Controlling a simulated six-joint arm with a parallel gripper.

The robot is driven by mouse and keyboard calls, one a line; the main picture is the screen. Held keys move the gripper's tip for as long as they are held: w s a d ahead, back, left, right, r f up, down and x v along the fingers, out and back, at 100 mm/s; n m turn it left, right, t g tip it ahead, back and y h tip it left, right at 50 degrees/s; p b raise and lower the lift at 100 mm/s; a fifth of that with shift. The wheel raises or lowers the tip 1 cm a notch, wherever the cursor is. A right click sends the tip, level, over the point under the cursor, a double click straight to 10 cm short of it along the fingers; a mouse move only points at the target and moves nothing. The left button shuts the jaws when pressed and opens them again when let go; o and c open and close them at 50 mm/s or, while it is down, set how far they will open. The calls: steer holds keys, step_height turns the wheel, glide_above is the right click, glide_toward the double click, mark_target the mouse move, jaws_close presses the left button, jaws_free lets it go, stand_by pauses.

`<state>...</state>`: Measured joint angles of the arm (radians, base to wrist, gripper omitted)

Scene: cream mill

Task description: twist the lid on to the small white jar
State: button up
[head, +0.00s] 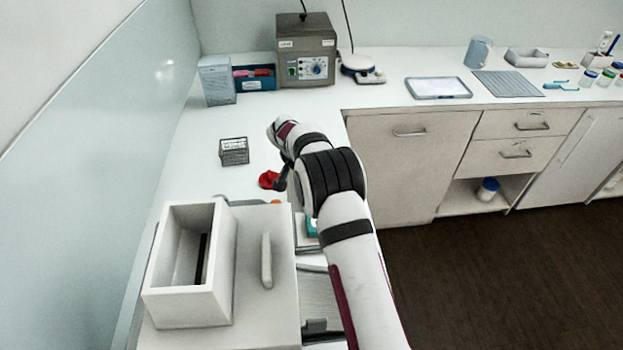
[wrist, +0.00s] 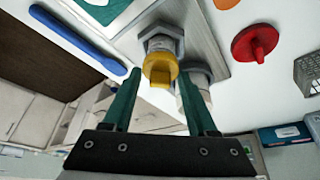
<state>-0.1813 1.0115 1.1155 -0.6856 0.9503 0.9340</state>
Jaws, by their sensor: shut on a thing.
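In the wrist view my gripper (wrist: 160,76) has its two green fingers on either side of a yellow lid (wrist: 160,64) with a raised grip, and it is shut on this lid. Right behind the lid is a small pale jar (wrist: 159,44) standing in a grey hexagonal holder. The lid is in line with the jar's mouth; I cannot tell if it is seated or threaded. A second whitish jar (wrist: 187,94) in a similar holder is partly hidden by the right finger. In the head view my arm hides the jars and the fingertips.
A red lid (head: 268,180) lies on the bench and also shows in the wrist view (wrist: 256,44). A blue tool (wrist: 78,38) lies beside the holders. A grey rack (head: 234,151) and an open white box (head: 180,314) stand nearby.

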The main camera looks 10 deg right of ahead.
steer(key=m, duration=0.2)
steer(key=m+g+h, duration=0.1)
steer(key=shift+w+a+f+m, duration=0.1)
steer(key=shift+f+m, duration=0.05)
steer(key=shift+m, duration=0.25)
steer(key=shift+m+g, duration=0.3)
steer(key=shift+m, duration=0.4)
steer(key=o, duration=1.5)
steer(key=shift+r, duration=3.35)
